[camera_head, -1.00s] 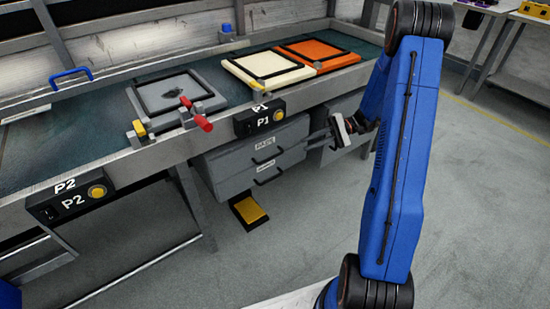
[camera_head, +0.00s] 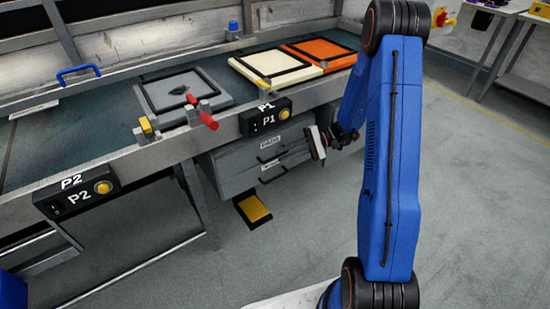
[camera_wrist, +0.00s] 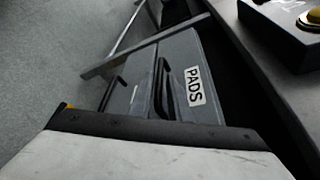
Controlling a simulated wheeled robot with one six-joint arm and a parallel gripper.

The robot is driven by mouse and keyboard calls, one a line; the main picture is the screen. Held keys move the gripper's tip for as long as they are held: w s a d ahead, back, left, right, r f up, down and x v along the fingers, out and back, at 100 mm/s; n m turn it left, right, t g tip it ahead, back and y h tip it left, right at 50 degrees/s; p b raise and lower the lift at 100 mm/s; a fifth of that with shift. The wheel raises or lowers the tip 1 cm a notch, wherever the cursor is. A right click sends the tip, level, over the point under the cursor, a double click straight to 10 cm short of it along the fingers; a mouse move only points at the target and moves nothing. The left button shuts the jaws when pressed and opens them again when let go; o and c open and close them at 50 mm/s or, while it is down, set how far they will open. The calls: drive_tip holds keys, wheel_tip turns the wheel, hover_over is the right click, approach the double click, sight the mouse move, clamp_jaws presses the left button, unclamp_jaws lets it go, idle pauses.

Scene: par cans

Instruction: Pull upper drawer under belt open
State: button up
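The upper drawer (camera_head: 245,149) is in the grey cabinet under the belt. It looks closed. In the wrist view, the upper drawer front (camera_wrist: 178,62) carries a white PADS label (camera_wrist: 194,86) and a dark bar handle (camera_wrist: 163,92). My gripper (camera_head: 303,145) is just right of the drawer fronts in the head view, close to the upper handle (camera_head: 272,157). I cannot make out contact with it. In the wrist view the pale and black gripper body fills the bottom, and the fingers are not clearly visible. I cannot tell their opening.
A lower drawer (camera_head: 240,178) sits below. The belt's edge with the P1 button box (camera_head: 266,118) overhangs the drawers. A yellow pedal (camera_head: 255,209) is on the floor, and a grey table leg (camera_head: 192,192) stands left of the cabinet. The floor in front is open.

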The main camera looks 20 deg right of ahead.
sight(275, 157)
drive_tip(key=shift+x, duration=2.1)
clamp_jaws()
drive_tip(key=shift+s, duration=0.15)
